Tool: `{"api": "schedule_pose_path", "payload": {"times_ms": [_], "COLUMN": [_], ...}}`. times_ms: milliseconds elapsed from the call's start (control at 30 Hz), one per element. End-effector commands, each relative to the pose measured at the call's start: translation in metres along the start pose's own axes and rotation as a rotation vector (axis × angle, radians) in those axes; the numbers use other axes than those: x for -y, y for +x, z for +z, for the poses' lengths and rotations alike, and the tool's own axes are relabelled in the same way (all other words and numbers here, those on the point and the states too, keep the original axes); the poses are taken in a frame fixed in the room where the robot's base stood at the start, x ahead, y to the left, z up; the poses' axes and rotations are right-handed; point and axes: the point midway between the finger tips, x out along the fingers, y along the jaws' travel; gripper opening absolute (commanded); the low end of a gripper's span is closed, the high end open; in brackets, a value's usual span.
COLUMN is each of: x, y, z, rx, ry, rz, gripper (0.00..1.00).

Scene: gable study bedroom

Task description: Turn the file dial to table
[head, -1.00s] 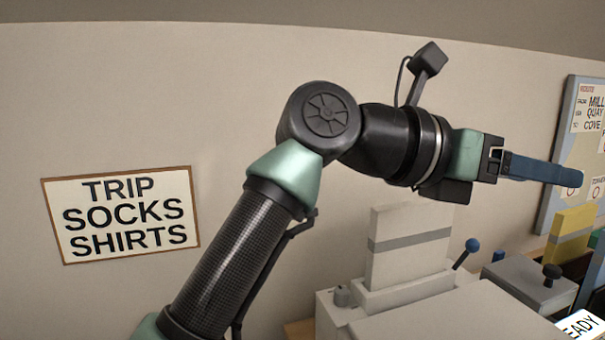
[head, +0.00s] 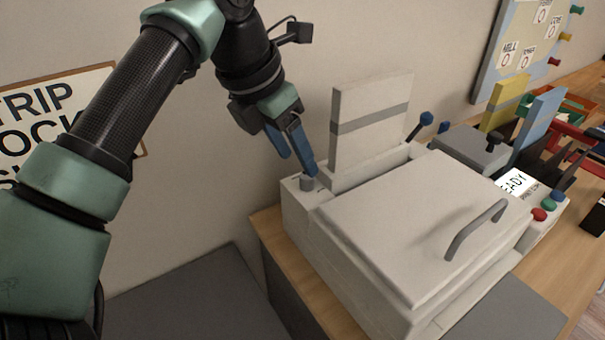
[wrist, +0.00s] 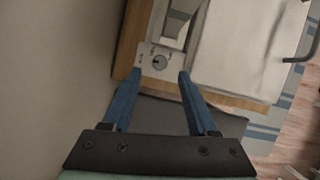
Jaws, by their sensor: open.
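A small round grey dial (head: 307,184) stands on the back left corner of a cream machine (head: 350,250). It also shows in the wrist view (wrist: 160,61), with a dark mark on its face and small markings around it that are too blurred to read. My gripper (head: 298,164) has blue fingers and points down at the dial's corner. In the wrist view its fingers (wrist: 160,73) are spread, with nothing between them; the dial lies just beyond the tips, roughly centred. I cannot tell the exact height gap.
An upright cream panel (head: 372,128) with a grey stripe rises close right of my gripper. The machine's lid (head: 400,220) carries a grey handle (head: 475,232). A blue-knobbed lever (head: 426,119) and a READY display (head: 513,182) are further right. The wall is close behind.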

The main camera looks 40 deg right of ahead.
Motion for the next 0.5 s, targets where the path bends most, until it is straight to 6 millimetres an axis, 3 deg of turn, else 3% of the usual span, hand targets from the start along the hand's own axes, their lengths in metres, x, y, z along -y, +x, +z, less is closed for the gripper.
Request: {"api": "schedule_pose_path", "payload": {"times_ms": [33,200,500], "x": [0.001,0.001,0.001], "y": [0.013,0.036,0.048], "z": [0.0,0.0,0.001], "rx": [0.001,0.001,0.002], "ry": [0.001,0.001,0.001], "rz": [-0.004,-0.002,-0.001], "gripper": [0.59,0.59,0.59]}}
